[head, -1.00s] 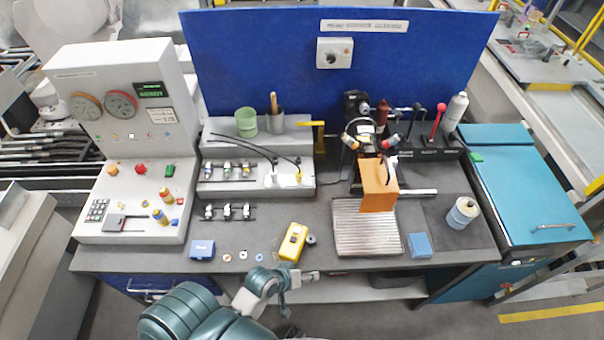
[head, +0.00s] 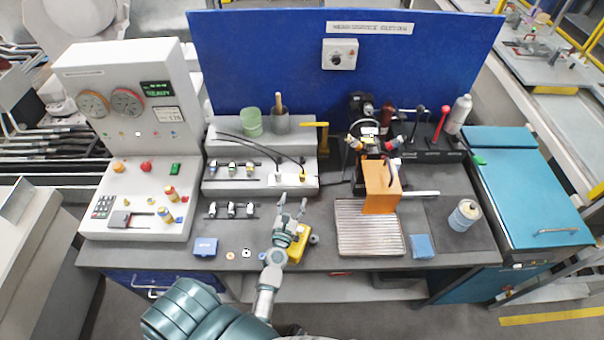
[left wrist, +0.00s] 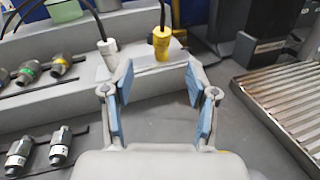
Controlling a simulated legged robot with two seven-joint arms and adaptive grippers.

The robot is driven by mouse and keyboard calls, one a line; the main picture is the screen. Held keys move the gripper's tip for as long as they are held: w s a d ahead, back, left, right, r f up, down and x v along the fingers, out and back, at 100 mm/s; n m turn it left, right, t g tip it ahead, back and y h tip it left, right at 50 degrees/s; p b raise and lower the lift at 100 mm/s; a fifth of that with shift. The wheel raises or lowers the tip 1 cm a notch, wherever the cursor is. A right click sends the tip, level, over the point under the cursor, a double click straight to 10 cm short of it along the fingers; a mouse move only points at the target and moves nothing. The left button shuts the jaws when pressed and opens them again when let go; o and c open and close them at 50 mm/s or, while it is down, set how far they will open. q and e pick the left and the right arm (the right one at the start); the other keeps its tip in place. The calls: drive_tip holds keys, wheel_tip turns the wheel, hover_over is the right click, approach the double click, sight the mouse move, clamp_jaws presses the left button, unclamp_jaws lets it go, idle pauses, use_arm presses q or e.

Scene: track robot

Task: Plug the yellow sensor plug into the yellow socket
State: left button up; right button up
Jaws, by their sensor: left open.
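The yellow plug (head: 303,177) stands upright on a white block (head: 286,180) on the grey raised bench, a black cable running from its top. It also shows in the left wrist view (left wrist: 162,42), just beyond and between my fingertips. My left gripper (head: 292,203) is open and empty, in front of the plug and apart from it. Its blue-padded fingers are spread in the left wrist view (left wrist: 160,82). A metal socket with a yellow-orange ring (left wrist: 62,65) is left of the plug, at the right end of the upper row (head: 247,170). My right gripper is not visible.
A white plug (left wrist: 107,50) with a cable stands left of the yellow one. A lower row of metal fittings (head: 231,210) lies left of my gripper. A yellow device (head: 298,243) is partly behind my gripper. A ribbed metal plate (head: 370,235) and orange block (head: 380,190) stand right.

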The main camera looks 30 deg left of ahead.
sight(302, 177)
use_arm(q)
drive_tip(key=x, duration=0.8)
drive_tip(key=shift+w+d+p, duration=0.1)
drive_tip(key=shift+d+p, duration=0.05)
drive_tip(key=shift+p, duration=0.15)
drive_tip(key=x, duration=0.5)
drive_tip(key=shift+f, duration=0.15)
clamp_jaws()
